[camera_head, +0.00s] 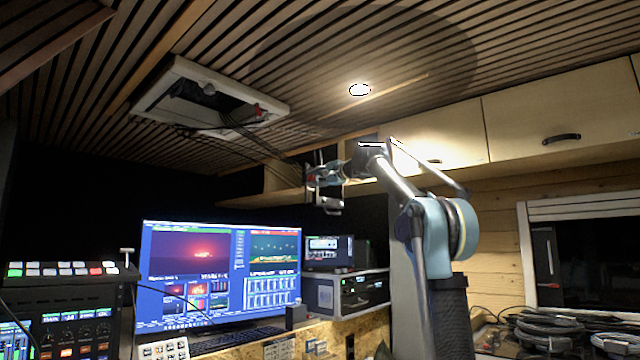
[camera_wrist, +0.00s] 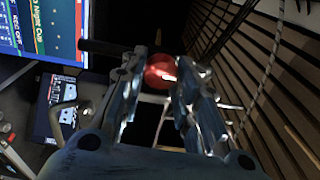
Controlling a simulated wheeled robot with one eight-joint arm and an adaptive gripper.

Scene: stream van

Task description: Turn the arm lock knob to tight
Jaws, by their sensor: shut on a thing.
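A round red knob (camera_wrist: 160,71) shows in the wrist view between the two fingers of my gripper (camera_wrist: 158,82). The fingers are shut on it, one at each side. A black bar (camera_wrist: 100,47) sticks out to the left beside the knob. The knob cannot be made out there. A pale metal bracket (camera_head: 330,205) hangs just below the gripper. No tight or loose marking is readable.
A large monitor (camera_head: 218,272) stands below and left of my gripper, with rack units (camera_head: 347,292) beside it. An open ceiling hatch (camera_head: 210,95) with hanging cables is at upper left. Wooden cabinets (camera_head: 435,140) are at right. Coiled cables (camera_head: 560,330) lie at lower right.

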